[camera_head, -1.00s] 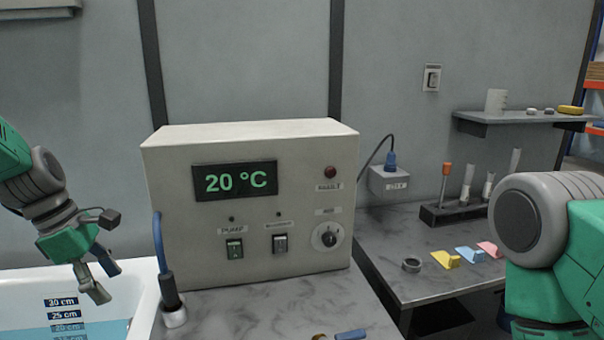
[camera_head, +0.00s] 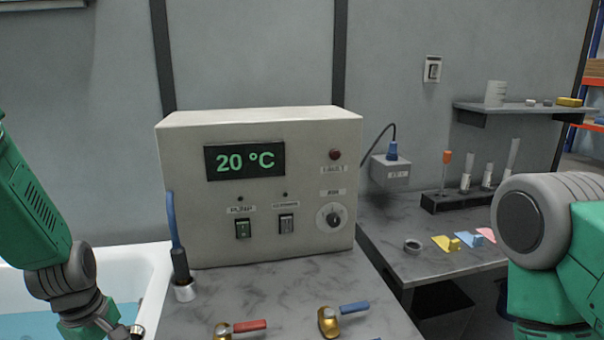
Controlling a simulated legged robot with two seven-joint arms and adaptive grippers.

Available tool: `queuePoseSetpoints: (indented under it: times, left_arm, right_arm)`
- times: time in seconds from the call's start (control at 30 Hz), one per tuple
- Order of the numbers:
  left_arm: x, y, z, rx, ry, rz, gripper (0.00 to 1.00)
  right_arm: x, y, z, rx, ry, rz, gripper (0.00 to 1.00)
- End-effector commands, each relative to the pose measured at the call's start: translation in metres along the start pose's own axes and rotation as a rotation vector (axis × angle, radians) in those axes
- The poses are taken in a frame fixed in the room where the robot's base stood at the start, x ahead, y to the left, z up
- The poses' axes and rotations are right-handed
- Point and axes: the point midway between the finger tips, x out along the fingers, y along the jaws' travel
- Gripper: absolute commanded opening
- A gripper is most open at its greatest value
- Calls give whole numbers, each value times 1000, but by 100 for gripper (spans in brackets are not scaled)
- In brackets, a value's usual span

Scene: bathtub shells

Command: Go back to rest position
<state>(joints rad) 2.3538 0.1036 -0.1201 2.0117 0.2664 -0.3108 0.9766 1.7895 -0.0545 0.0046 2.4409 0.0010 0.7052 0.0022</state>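My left arm comes in from the left, and its gripper (camera_head: 124,332) is low at the bottom edge, over the right rim of the bathtub (camera_head: 152,262). Its fingers are mostly cut off by the frame, so whether they are open or shut is hidden. My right arm stands at the right edge; its gripper is outside the picture. The control box (camera_head: 262,190) stands on the grey counter (camera_head: 280,285), and its display (camera_head: 245,160) reads 20 °C.
A red-handled tap (camera_head: 240,328) and a blue-handled tap (camera_head: 338,318) are at the counter's front. A blue cable (camera_head: 172,225) runs down beside the box. On the right bench are a dark ring (camera_head: 412,246), coloured pieces (camera_head: 446,243) and a tube rack (camera_head: 468,199).

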Motion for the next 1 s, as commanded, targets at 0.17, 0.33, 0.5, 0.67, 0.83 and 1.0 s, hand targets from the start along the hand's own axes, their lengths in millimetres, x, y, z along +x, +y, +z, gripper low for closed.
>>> queuePoseSetpoints:
  times: [0.17,0.33,0.5,0.67,0.83,1.0]
  left_arm:
    - [96,-61,13,361,71,-62,50]
    - [176,-140,41,838,95,-101,50]
    - [219,-207,74,1247,66,-85,50]
    - [228,-231,90,1421,50,-57,50]
    - [228,-232,91,1433,50,-54,50]
    - [228,-232,91,1433,50,-54,50]
  right_arm:
    - [25,0,2,0,0,0,0]
    - [49,0,3,0,0,0,0]
    - [67,-1,4,0,-1,0,0]
    - [72,-1,4,0,-1,0,0]
    - [72,-1,4,0,0,0,0]
    - [72,-1,4,0,0,0,0]
